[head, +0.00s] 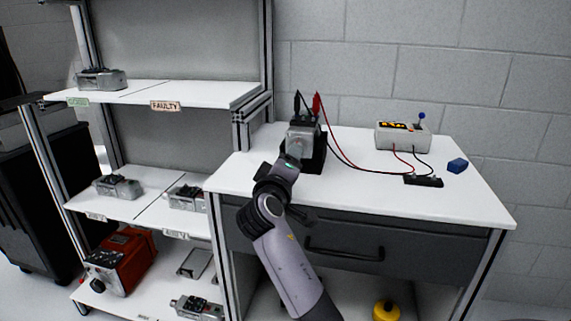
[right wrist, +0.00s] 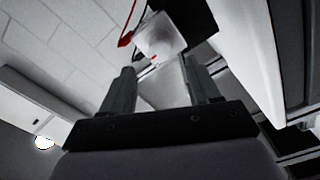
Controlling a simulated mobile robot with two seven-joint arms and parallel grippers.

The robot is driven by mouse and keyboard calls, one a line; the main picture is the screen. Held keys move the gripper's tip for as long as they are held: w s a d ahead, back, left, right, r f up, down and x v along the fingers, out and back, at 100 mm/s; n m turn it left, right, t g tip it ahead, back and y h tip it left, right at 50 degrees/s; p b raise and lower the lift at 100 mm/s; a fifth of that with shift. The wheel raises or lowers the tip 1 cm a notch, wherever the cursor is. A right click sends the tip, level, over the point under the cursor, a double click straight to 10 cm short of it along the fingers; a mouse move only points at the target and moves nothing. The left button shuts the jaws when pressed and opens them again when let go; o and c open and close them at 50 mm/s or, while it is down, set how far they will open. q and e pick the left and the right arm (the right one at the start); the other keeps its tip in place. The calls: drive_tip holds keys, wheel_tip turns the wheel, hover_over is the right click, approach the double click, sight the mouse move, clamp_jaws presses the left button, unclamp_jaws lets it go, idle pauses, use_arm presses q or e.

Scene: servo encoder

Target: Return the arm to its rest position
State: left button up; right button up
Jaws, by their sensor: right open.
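My right arm reaches up from the bottom of the head view to the workbench (head: 250,165). My right gripper (head: 296,150) is at the front of a grey metal servo unit (head: 303,131) on a black stand (head: 318,158). In the right wrist view the two fingers of the gripper (right wrist: 160,78) are spread apart. A pale grey block (right wrist: 160,40), probably the servo unit, shows just beyond the fingertips. I cannot tell whether the fingers touch it. My left gripper is not in view.
Black and red probes (head: 316,103) stand at the servo unit, with cables across the bench. A tester box (head: 403,137), black connector strip (head: 423,181) and blue block (head: 457,165) are right. A shelf rack (head: 200,95) with a FAULTY label and several grey units stands left.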

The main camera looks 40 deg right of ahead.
drive_tip(key=s+a+f+n+t+y+p, duration=0.1)
drive_tip(key=s+a+f+n+y+p, duration=0.25)
drive_tip(key=f, duration=0.65)
drive_tip(key=s+a+f+m+y+p, duration=0.1)
drive_tip(key=s+a+f+y, duration=0.25)
drive_tip(key=f+y, duration=0.4)
drive_tip(key=s+a+f+m+y+p, duration=0.1)
drive_tip(key=s+a+f, duration=0.2)
drive_tip(key=s, duration=0.3)
drive_tip(key=s+a+f+m+g+y+p, duration=0.1)
drive_tip(key=s+a+f+y, duration=0.1)
drive_tip(key=s, duration=0.5)
drive_tip(key=s+a+f+m+g+y+p, duration=0.1)
drive_tip(key=s+a+f, duration=0.4)
drive_tip(key=s, duration=0.2)
drive_tip(key=shift+s+f+y, duration=0.2)
drive_tip(key=shift+f+y, duration=0.2)
drive_tip(key=shift+d, duration=0.1)
